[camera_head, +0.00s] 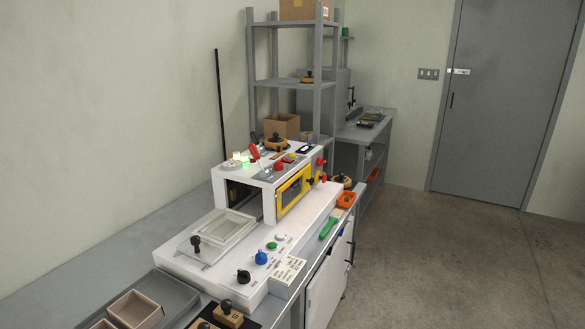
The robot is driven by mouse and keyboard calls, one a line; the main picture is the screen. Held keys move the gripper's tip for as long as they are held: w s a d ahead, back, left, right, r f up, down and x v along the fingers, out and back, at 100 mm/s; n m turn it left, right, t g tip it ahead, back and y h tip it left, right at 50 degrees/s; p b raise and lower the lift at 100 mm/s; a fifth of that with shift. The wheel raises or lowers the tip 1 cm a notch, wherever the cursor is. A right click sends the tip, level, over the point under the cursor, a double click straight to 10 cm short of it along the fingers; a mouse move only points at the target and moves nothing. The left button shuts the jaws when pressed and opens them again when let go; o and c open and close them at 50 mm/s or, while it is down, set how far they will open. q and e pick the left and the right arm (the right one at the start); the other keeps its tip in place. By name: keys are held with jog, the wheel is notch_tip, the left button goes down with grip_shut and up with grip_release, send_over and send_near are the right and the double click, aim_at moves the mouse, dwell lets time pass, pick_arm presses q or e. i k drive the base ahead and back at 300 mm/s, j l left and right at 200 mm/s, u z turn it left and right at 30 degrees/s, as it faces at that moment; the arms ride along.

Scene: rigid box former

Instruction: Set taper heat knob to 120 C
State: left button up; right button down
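A white box-forming machine (185,258) stands on the bench, seen from above. On its front deck are a black knob (243,276), a blue knob (261,257), and a green button (272,245). Red and black controls (319,170) sit at the right end of the raised housing, beside a yellow-framed window (293,190). The lettering is too small to read, so I cannot tell which knob is the taper heat knob or its setting. Neither of my grippers is in view.
A grey tray with wooden boxes (136,309) is at front left. Shelves (286,82) stand behind; the floor at right is clear.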

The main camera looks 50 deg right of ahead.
aim_at(278, 166)
jog(key=z, duration=1.65)
